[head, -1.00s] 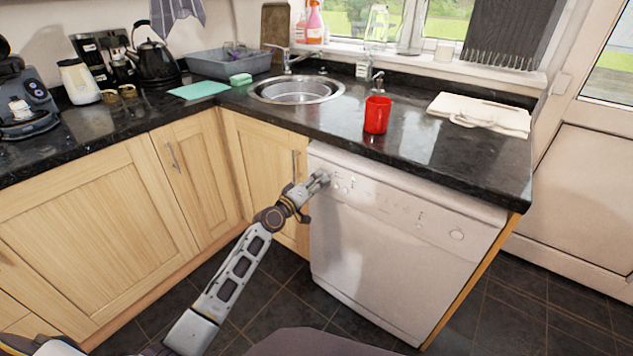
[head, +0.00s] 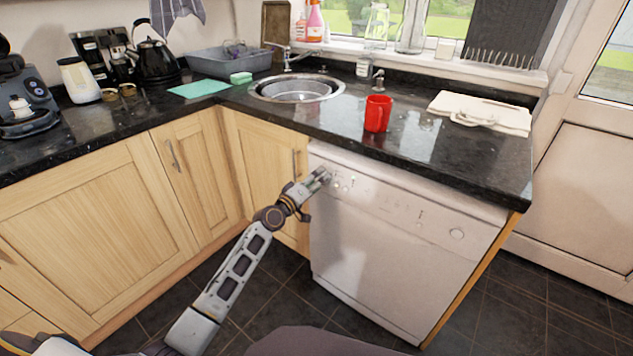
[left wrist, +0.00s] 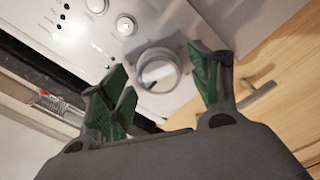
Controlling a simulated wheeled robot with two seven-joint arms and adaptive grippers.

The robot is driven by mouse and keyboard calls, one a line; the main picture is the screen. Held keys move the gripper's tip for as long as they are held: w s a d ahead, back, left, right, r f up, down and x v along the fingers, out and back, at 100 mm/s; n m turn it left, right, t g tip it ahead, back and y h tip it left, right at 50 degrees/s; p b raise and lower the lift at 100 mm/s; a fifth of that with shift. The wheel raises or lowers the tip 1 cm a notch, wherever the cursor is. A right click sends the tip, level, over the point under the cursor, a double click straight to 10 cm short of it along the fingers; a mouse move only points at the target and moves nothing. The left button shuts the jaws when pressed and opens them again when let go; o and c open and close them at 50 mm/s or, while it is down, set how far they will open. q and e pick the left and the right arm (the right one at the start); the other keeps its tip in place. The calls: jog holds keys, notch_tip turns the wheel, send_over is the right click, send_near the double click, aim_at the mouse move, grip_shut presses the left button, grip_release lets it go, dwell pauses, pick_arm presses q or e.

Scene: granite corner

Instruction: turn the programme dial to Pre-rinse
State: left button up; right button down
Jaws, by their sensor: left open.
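The white dishwasher (head: 370,255) stands under the counter, its control panel (head: 400,205) along the top. In the left wrist view the round programme dial (left wrist: 158,72) shows on the panel (left wrist: 70,30), with a dark mark at its lower left. My left gripper (head: 325,178) is at the left end of the panel. In the left wrist view the open fingers (left wrist: 165,85) stand on either side of the dial, with gaps to it. I cannot tell how near they are in depth. Labels round the dial are too small to read. My right gripper is out of view.
A wooden cupboard door (head: 265,165) with an upright handle (head: 295,163) is just left of the dishwasher. The dark counter (head: 455,155) overhangs the panel and carries a red mug (head: 377,114). The tiled floor in front is clear.

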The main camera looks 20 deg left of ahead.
pick_arm(q)
jog(key=shift+s, duration=0.1)
jog(key=v, duration=1.1)
jog(key=shift+s+a, duration=0.15)
jog(key=shift+s, duration=0.25)
dwell(0.7)
